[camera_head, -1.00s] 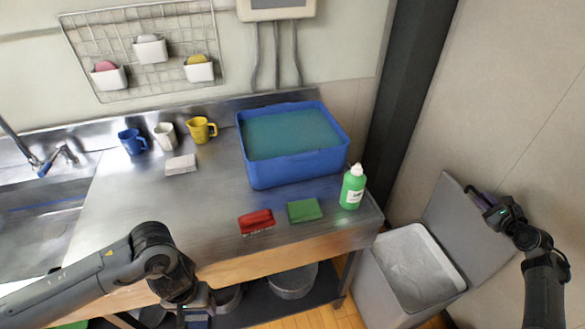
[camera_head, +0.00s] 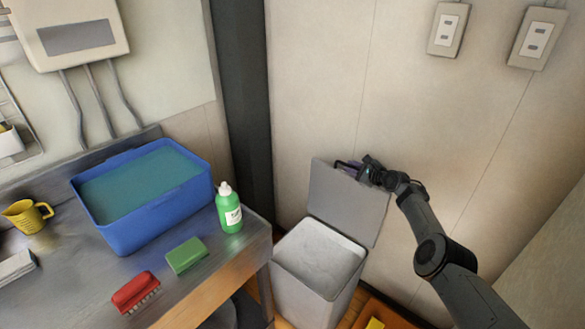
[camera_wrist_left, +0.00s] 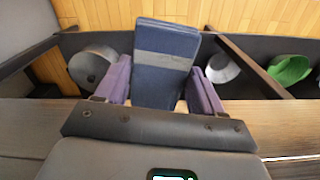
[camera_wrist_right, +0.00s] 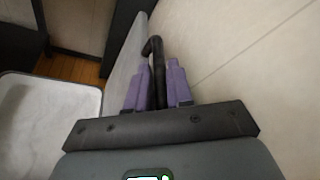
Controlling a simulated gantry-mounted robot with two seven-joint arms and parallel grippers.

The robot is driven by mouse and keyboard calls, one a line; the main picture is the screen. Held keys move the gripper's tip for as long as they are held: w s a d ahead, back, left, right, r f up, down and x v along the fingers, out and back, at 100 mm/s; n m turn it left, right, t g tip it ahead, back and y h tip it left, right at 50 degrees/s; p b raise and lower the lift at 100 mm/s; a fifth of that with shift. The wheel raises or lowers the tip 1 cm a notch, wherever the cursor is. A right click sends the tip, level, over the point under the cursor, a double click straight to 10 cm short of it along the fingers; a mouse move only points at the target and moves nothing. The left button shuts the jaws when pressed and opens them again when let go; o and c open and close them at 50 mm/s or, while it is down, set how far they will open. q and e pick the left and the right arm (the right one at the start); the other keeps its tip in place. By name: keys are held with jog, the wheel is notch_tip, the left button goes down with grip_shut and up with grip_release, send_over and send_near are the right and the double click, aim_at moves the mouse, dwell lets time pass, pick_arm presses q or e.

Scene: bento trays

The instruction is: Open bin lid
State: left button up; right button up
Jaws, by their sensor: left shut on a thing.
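The grey bin (camera_head: 298,302) stands on the floor right of the counter, its mouth uncovered and pale inside. Its grey lid (camera_head: 345,207) is swung up and leans back near the wall. My right gripper (camera_head: 352,168) is at the lid's top edge. In the right wrist view a black hooked handle (camera_wrist_right: 157,58) lies between its two purple fingers (camera_wrist_right: 160,80); whether they press on it is unclear. My left gripper (camera_wrist_left: 150,80) is shut on a dark blue flat-sided object (camera_wrist_left: 162,65) in the left wrist view. The left arm is outside the head view.
The steel counter (camera_head: 70,270) holds a blue tub (camera_head: 150,225), a green bottle (camera_head: 229,212), a green sponge (camera_head: 187,255), a red brush (camera_head: 135,291) and a yellow mug (camera_head: 27,215). A dark post (camera_head: 240,100) and the wall stand behind the bin.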

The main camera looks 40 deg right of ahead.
pick_arm(q)
jog(key=shift+r, duration=0.1)
jog(key=shift+r+p, duration=0.5)
jog(key=shift+p, duration=0.1)
pick_arm(e)
jog(key=shift+s+r, duration=0.25)
jog(key=shift+s, duration=0.05)
pick_arm(q)
notch_tip(320, 180, up, 5)
jog(key=p, duration=0.4)
jog(key=shift+f+p, duration=0.2)
jog(key=shift+p, duration=0.1)
pick_arm(e)
jog(key=v, duration=0.3)
jog(key=shift+s+a+r, duration=0.1)
jog(key=shift+s+r, duration=0.15)
jog(key=shift+s, duration=0.05)
pick_arm(q)
jog(key=shift+r+p, duration=1.95)
jog(key=shift+p, duration=0.05)
pick_arm(e)
jog(key=v, duration=0.7)
jog(key=shift+s+f, duration=0.25)
jog(key=shift+s, duration=0.15)
